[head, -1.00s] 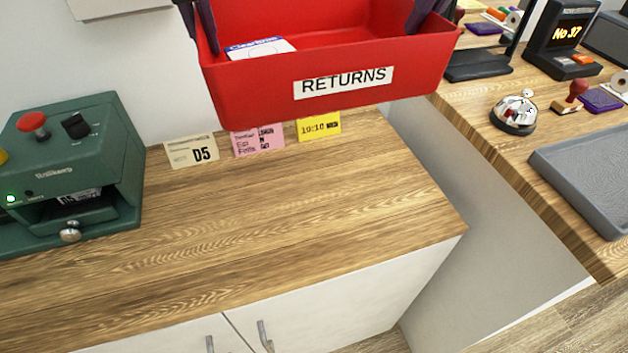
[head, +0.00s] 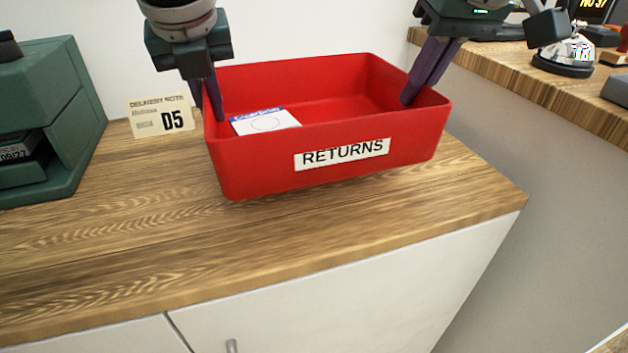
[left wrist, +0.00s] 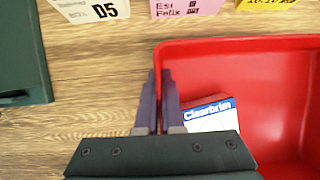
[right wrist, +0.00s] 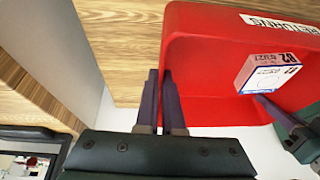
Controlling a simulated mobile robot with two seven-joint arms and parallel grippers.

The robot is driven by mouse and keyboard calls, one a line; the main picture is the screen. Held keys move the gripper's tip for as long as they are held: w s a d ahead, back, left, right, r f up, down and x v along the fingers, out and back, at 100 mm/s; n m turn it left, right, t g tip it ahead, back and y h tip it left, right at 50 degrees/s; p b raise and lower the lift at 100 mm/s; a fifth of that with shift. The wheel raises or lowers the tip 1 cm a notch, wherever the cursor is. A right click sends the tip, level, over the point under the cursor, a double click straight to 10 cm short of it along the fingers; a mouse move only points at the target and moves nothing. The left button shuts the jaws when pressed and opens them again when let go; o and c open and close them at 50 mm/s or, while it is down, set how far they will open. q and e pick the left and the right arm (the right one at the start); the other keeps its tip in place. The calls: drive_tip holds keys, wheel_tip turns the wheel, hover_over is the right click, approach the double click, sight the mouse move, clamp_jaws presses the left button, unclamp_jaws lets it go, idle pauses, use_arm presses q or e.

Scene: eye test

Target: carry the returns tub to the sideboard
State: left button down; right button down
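The red returns tub (head: 270,170) has a white RETURNS label on its front. It is level over the wooden top of the white sideboard (head: 110,255); I cannot tell whether its base touches. My left gripper (head: 208,105) is shut on the tub's left wall, one finger inside and one outside, as the left wrist view (left wrist: 160,78) shows. My right gripper (head: 411,92) is shut on the right wall in the same way, seen in the right wrist view (right wrist: 160,78). A white and blue box (head: 265,123) lies inside the tub at the left.
A green machine (head: 50,110) stands at the left of the top. A cream delivery note (head: 160,117) leans by the wall; pink (left wrist: 185,6) and yellow notes stand behind the tub. The front of the top is clear.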

use_arm(q)
drive_tip(key=shift+a, duration=0.15)
use_arm(e)
drive_tip(key=shift+d, duration=0.15)
